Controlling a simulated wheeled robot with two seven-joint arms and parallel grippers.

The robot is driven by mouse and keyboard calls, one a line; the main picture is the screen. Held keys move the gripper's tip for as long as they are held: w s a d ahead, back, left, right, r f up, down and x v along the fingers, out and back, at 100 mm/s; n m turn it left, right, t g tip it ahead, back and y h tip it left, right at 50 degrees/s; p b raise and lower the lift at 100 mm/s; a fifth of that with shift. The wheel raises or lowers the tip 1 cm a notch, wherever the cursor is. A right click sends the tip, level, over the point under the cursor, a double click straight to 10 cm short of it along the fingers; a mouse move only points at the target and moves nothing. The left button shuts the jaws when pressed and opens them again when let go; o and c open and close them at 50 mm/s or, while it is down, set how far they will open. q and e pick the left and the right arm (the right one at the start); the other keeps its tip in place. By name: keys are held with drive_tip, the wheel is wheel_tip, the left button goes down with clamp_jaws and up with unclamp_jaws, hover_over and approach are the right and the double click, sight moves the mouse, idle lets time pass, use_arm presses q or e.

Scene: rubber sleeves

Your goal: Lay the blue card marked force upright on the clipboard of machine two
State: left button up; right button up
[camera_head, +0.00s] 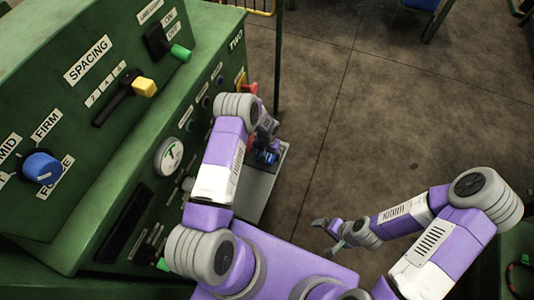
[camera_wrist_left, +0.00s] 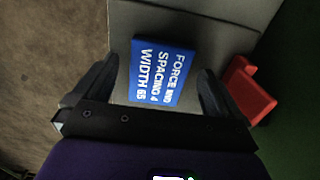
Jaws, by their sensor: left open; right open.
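A blue card (camera_wrist_left: 162,72) with white lettering lies on a grey board (camera_wrist_left: 215,18). The lettering reads FORCE MID, SPACING 4, WIDTH 65, and its lines run steeply down the left wrist view. My left gripper (camera_wrist_left: 157,82) is open, with one finger on each side of the card. In the head view the card (camera_head: 266,156) shows small below my left gripper (camera_head: 269,138), on the grey board (camera_head: 256,188) beside the green machine marked TWO (camera_head: 236,41). Whether the fingers touch the card cannot be told. My right gripper (camera_head: 330,236) is open and empty over the floor.
A red part (camera_wrist_left: 246,90) stands close to the right finger in the left wrist view. The machine's panel carries a blue knob (camera_head: 42,167), a yellow-handled lever (camera_head: 144,87) and a gauge (camera_head: 168,156). The brown floor (camera_head: 400,110) to the right is mostly open.

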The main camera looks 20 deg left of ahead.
use_arm(q)
wheel_tip(320, 180, up, 11)
drive_tip(key=p, duration=0.1)
drive_tip(key=shift+r+p, duration=0.15)
drive_tip(key=shift+p, duration=0.25)
drive_tip(key=shift+s, duration=0.1)
